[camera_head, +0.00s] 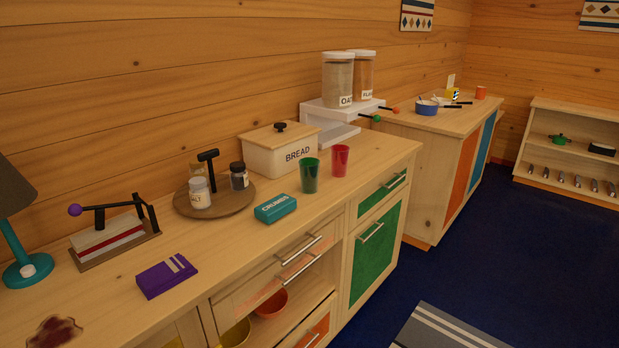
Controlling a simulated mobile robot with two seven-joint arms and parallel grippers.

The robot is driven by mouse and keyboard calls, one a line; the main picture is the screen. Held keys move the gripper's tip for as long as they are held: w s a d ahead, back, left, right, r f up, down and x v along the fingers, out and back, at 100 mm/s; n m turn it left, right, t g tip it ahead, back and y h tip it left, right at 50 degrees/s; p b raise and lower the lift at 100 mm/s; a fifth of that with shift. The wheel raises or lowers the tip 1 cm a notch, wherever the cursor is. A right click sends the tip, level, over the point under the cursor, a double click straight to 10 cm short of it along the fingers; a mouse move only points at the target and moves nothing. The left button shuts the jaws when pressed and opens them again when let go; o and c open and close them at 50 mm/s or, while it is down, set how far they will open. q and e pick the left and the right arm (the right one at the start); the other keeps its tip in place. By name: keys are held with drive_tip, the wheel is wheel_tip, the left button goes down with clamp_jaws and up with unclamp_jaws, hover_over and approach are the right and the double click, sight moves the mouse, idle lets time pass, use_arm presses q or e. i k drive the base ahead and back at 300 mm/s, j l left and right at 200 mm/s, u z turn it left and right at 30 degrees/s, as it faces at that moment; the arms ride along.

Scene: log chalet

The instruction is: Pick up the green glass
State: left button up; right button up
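The green glass (310,176) stands upright on the wooden counter (243,240), in front of the bread box. A red glass (340,160) stands just to its right, close to it. Neither of my grippers shows in the head view.
A bread box (283,150) stands behind the green glass. A teal crumbs box (275,208) lies to its left, near a round tray (238,203) with jars. A white dispenser stand (342,112) is behind. A purple box (167,275) lies further left. The counter edge in front is clear.

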sight(308, 168)
drive_tip(key=i+l+u, duration=0.2)
drive_tip(key=i+l, duration=0.35)
drive_tip(key=i+l+u, duration=0.2)
drive_tip(key=i+l, duration=0.25)
drive_tip(key=l, duration=0.25)
